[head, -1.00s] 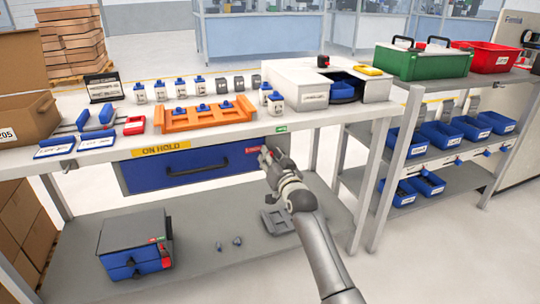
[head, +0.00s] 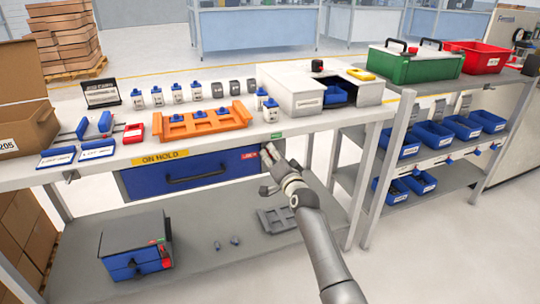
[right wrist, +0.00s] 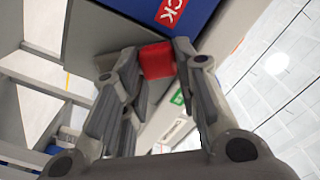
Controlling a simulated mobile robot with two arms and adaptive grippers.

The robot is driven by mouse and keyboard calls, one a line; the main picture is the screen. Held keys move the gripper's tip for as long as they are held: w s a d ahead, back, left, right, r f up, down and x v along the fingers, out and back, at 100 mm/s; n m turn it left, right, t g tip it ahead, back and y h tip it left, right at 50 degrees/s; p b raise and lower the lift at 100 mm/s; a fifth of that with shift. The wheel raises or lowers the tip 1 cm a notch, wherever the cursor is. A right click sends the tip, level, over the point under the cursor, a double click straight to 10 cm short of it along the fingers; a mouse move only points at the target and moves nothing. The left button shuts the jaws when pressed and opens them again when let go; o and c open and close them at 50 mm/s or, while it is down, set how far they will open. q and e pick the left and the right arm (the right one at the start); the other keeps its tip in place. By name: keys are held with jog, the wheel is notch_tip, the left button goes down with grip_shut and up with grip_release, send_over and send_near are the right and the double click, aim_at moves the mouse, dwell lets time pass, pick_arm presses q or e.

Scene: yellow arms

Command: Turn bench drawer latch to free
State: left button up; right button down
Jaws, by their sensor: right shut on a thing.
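The blue bench drawer (head: 200,173) is closed under the bench top, with a dark handle across its front. A red label (head: 250,155) is at its right end. In the right wrist view the label (right wrist: 171,12) shows the letters "CK". The red latch (right wrist: 157,60) is a small block beside the drawer front. My right gripper (head: 267,160) is at the drawer's right end. In the right wrist view its fingers (right wrist: 158,72) are shut on the latch, one on each side. In the head view the fingers mostly hide the latch. My left gripper is not in view.
The bench top (head: 90,175) overhangs the drawer, with a green tag (head: 277,135) on its edge. An orange rack (head: 205,125) and several bottles stand on top. The lower shelf (head: 195,270) holds a small blue drawer cabinet (head: 137,248). A bench leg (head: 385,180) stands to the right.

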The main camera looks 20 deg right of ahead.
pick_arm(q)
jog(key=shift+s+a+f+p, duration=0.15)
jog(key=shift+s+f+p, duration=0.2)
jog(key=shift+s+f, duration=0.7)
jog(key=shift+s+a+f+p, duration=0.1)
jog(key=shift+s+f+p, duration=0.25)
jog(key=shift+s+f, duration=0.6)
pick_arm(e)
jog(key=shift+d+r+m, duration=0.1)
jog(key=shift+d+m, duration=0.5)
jog(key=shift+m, duration=0.7)
jog(key=shift+d+r+m, duration=0.15)
jog(key=shift+d+m, duration=0.45)
jog(key=shift+m, duration=0.7)
jog(key=shift+d+r+m, duration=0.1)
jog(key=shift+d+m, duration=0.5)
jog(key=shift+m, duration=0.7)
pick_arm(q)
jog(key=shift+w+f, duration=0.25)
pick_arm(e)
jog(key=c, duration=1.1)
grip_release()
jog(key=shift+s, duration=0.1)
jog(key=s, duration=1.1)
jog(key=shift+s+d, duration=0.25)
jog(key=shift+s, duration=0.15)
jog(key=shift+f, duration=0.15)
